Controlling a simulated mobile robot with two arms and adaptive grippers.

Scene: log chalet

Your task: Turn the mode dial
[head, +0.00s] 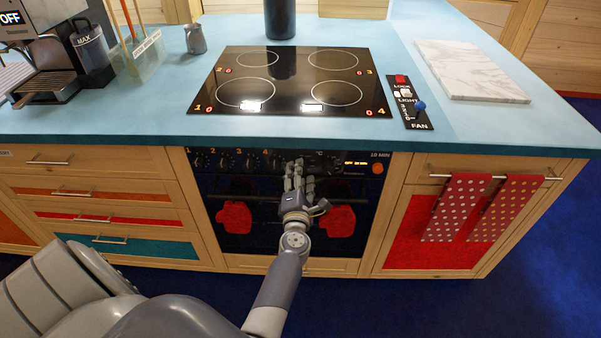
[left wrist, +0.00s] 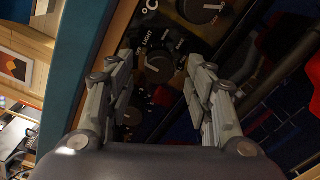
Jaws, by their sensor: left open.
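The mode dial (left wrist: 158,66) is a dark round knob on the black oven panel, with printed markings around it, including OFF and LIGHT. In the left wrist view it shows between the two fingers of my left gripper (left wrist: 158,58), which are spread apart with nothing held. I cannot tell whether the fingertips touch the panel. In the head view my left gripper (head: 299,168) is in front of the oven panel (head: 335,158) and hides the dial. My right gripper is not in view.
A second dial (left wrist: 203,8) marked °C is beside the mode dial. Red mitts (head: 235,218) hang below. The worktop (head: 150,115) overhangs the panel, under the hob (head: 290,75).

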